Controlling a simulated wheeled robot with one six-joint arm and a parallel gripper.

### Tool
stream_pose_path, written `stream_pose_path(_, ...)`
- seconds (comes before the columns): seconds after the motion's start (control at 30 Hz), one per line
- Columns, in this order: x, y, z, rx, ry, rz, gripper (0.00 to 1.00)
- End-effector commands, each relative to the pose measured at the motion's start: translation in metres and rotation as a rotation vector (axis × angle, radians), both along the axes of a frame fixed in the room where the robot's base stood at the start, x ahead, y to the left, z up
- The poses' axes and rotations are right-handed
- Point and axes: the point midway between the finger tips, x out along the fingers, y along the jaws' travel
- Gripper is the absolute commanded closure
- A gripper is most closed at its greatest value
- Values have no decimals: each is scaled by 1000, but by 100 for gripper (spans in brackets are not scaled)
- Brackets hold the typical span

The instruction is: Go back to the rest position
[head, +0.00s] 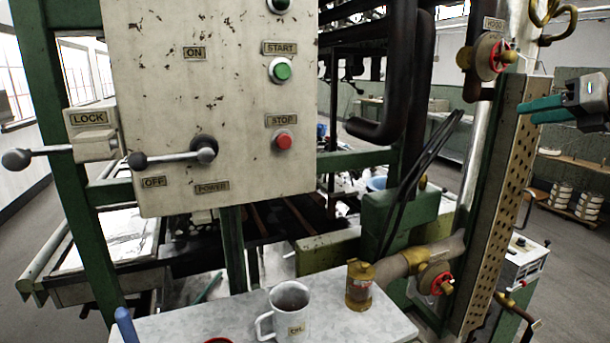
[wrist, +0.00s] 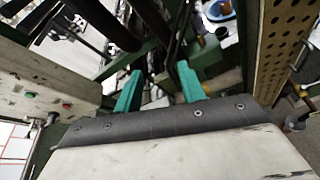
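My gripper (head: 524,112) is at the upper right of the head view, raised in the air in front of the perforated column (head: 506,190). Its teal fingers point left. In the wrist view my gripper (wrist: 160,70) has its two teal fingers apart, with nothing between them. The control panel (head: 232,100) stands to the left, well apart from the gripper. Its power lever (head: 175,156) points left toward the OFF label, and the LOCK lever (head: 40,155) also points left.
A white mug (head: 290,314) and a brass oil can (head: 359,286) stand on the grey shelf (head: 235,318) below. Red valve wheels (head: 435,278) and (head: 492,56) sit on pipes near the column. Dark pipes (head: 405,75) hang between the panel and column.

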Motion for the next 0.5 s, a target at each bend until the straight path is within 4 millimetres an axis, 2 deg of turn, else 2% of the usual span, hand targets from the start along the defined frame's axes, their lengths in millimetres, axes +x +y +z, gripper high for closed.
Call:
stream_pose_path(0.1,-23,37,-46,-389,-5,239,60)
stream_pose_path(0.27,-69,88,-107,-886,-63,689,60)
stream_pose_path(0.4,-122,126,-157,-1256,-181,1179,60)
stream_pose_path(0.5,-162,144,-187,-1460,-303,1553,60)
